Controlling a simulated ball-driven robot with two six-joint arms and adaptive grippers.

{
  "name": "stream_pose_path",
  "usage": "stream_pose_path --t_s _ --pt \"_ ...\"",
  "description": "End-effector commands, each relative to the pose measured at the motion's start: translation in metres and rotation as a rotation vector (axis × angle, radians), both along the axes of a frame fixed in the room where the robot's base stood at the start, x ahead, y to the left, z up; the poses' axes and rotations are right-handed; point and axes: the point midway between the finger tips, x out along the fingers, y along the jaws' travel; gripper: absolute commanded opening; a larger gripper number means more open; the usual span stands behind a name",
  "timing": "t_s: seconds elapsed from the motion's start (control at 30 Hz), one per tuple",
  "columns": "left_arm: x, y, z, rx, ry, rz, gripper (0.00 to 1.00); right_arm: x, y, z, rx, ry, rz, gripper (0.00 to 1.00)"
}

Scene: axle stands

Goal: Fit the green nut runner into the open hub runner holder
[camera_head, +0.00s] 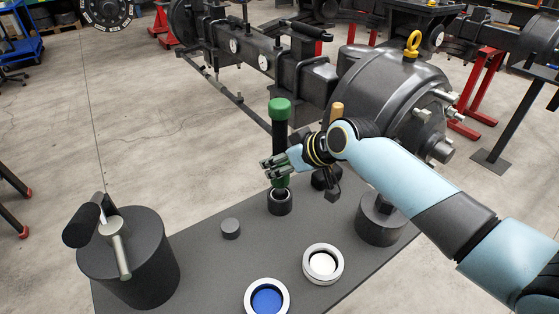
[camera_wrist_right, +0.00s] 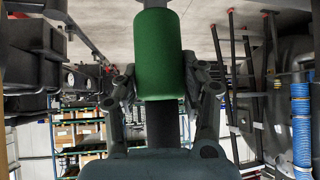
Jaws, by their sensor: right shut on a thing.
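The green nut runner (camera_head: 279,122) stands about upright, with a green top, a dark shaft and a green lower part. My right gripper (camera_head: 275,165) is shut on it at its lower half. In the right wrist view its green part (camera_wrist_right: 160,55) lies between my right gripper's fingers (camera_wrist_right: 163,90). The dark hub runner holder (camera_head: 280,206) with a light rim is directly below. The runner's lower end is at the holder's mouth; how deep it sits I cannot tell. My left gripper is not in view.
A tan-handled tool (camera_head: 336,112) stands close right of the runner, partly behind my arm. A white-filled ring (camera_head: 323,264), a blue-filled ring (camera_head: 267,299) and a small dark puck (camera_head: 231,228) lie on the grey bench (camera_head: 200,262). The large axle hub (camera_head: 390,95) is behind.

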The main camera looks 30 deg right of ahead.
Motion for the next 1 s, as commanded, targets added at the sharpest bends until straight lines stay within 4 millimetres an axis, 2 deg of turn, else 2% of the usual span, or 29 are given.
stream_pose_path --t_s 0.63,0.67,0.83,1.0 --pt "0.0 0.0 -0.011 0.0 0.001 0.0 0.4 0.001 0.0 -0.014 0.001 -0.005 -0.001 0.0" --pt "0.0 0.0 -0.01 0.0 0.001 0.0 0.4 0.001 0.0 -0.013 0.001 -0.005 -0.001 0.45" --pt "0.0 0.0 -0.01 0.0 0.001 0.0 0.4 0.001 0.0 -0.013 0.001 -0.003 0.0 0.67" --pt "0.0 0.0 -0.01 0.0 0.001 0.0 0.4 0.0 0.0 -0.014 0.001 -0.002 0.0 0.68"
